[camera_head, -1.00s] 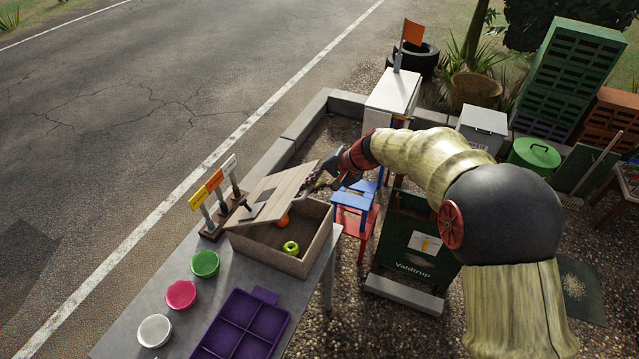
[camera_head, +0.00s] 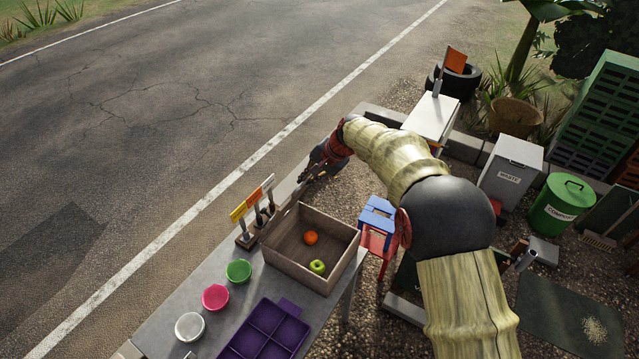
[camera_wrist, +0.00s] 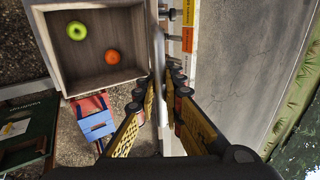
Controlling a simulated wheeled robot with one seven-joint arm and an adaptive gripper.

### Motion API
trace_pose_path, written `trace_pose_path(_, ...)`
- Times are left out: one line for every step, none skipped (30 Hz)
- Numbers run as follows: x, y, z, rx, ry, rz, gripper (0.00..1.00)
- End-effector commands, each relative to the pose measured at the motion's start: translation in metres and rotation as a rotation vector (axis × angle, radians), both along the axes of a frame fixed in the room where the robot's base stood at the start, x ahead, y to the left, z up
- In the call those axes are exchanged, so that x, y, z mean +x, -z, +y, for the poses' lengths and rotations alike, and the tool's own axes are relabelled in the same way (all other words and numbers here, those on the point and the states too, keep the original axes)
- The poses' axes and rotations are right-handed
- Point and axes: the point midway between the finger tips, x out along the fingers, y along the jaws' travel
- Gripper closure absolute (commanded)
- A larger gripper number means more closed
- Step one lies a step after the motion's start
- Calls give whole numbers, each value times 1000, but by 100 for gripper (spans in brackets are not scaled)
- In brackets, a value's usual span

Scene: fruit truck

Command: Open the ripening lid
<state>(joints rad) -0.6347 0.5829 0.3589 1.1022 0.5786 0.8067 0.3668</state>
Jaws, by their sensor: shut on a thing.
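The ripening box (camera_head: 332,276) is a wooden crate on the grey table, and its top is uncovered. An orange fruit (camera_head: 311,238) and a green apple (camera_head: 317,267) lie inside; both also show in the wrist view. The lid (camera_wrist: 158,75) stands about upright at the box's edge on the flag side, seen edge-on in the wrist view. My gripper (camera_wrist: 163,82) is shut on the lid, with one finger on each side of it. In the head view my gripper (camera_head: 303,183) is at the box's far corner, and the lid is hard to make out there.
Yellow, orange and white flags (camera_head: 254,199) stand close beside the lid. Green, pink and white bowls and a purple tray (camera_head: 285,349) are on the table. A blue and red stool (camera_head: 377,217) stands beside the table.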

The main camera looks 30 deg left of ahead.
Motion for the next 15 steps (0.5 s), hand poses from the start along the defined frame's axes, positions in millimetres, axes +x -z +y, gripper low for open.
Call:
trace_pose_path(1, -9, 9, 4, -3, -5, 100)
trace_pose_path(1, -10, 12, 4, -3, -5, 100)
trace_pose_path(2, -12, 16, 4, -2, -6, 100)
trace_pose_path(2, -13, 19, 4, -2, -6, 100)
trace_pose_path(2, -14, 22, 4, -3, -5, 100)
trace_pose_path(3, -15, 25, 4, -2, -5, 100)
trace_pose_path(3, -16, 27, 5, -2, -5, 100)
trace_pose_path(3, -17, 29, 5, -1, -6, 100)
trace_pose_path(3, -18, 30, 5, -2, -6, 100)
trace_pose_path(3, -18, 32, 5, -2, -6, 100)
trace_pose_path(3, -18, 32, 5, -2, -6, 100)
trace_pose_path(3, -19, 33, 5, -2, -6, 100)
trace_pose_path(3, -19, 34, 5, -2, -6, 100)
trace_pose_path(3, -19, 34, 5, -2, -6, 100)
trace_pose_path(4, -19, 34, 5, -2, -6, 100)
